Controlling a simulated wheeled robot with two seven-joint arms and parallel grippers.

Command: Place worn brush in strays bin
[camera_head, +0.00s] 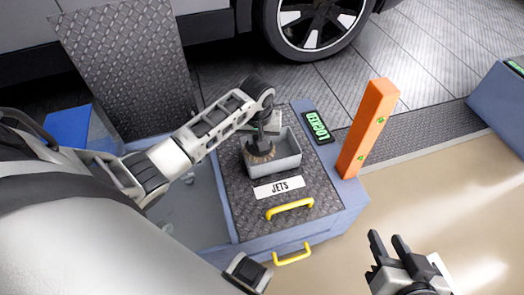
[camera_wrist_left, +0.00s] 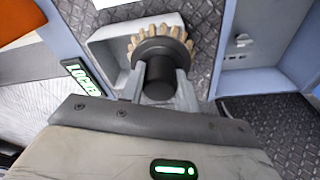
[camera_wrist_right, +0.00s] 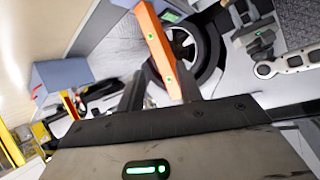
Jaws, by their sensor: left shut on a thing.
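The worn brush (camera_head: 259,152) is round and dark with a ring of tan bristles. It also shows in the left wrist view (camera_wrist_left: 157,72). My left gripper (camera_head: 266,131) is shut on its dark hub and holds it over the grey open bin (camera_head: 286,163), bristles toward the bin. I cannot tell whether the bristles touch the bin. The label in front of this bin reads "JETS" (camera_head: 279,187); no label reading "strays" is legible. In the left wrist view the bin's wall (camera_wrist_left: 108,52) shows beside the brush. My right gripper (camera_head: 390,246) is open and empty, low at the right.
The bin stands on a dark tread-plate top of a blue cabinet (camera_head: 350,205) with yellow handles (camera_head: 290,208). A vehicle wheel (camera_head: 313,22) is behind. Floor at right is clear.

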